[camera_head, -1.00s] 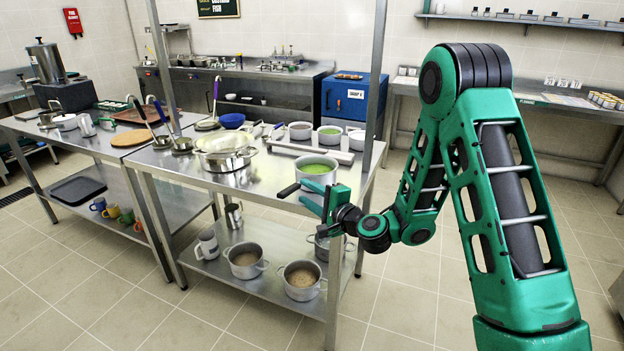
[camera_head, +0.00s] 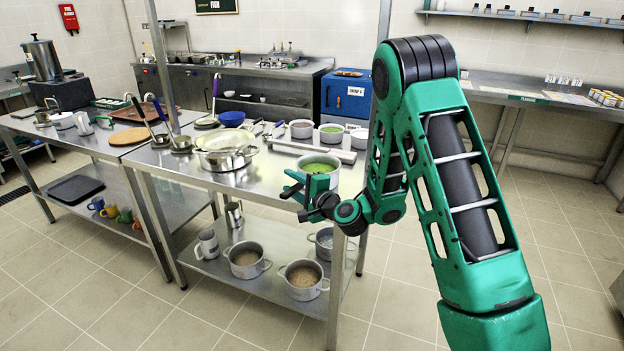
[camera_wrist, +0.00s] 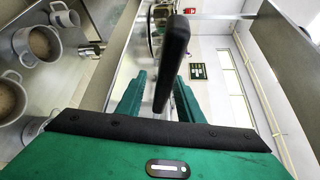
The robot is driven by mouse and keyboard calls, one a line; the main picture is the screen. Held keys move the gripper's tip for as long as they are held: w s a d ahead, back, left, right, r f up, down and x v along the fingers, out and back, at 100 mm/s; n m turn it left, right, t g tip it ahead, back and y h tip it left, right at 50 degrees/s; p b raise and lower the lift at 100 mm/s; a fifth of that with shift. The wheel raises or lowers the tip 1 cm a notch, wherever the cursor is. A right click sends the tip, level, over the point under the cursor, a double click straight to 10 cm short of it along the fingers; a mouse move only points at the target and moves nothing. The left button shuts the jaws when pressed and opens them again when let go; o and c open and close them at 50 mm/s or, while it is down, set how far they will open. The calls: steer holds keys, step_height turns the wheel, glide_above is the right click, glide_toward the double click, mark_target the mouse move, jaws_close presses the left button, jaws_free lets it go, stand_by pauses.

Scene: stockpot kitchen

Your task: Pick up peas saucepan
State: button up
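The peas saucepan (camera_head: 334,178) is a metal pan with green contents, upright near the right front corner of the middle table. My gripper partly hides it in the head view. Its black handle (camera_wrist: 174,45) shows in the wrist view, running between the two fingers of my gripper (camera_wrist: 157,100). The fingers are apart, with a gap to the left of the handle. The right finger looks close to the handle; I cannot tell whether it touches. My gripper also shows in the head view (camera_head: 297,190), at the table's front edge beside the pan.
A white pot with green contents (camera_head: 331,133) stands behind the saucepan, and a long pale bar (camera_head: 295,147) lies nearby. A large metal pan (camera_head: 224,158) is to the left. Several pots, including one with brown contents (camera_head: 246,259), stand on the lower shelf.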

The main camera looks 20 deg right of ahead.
jaws_close()
steer(key=shift+r, duration=0.1)
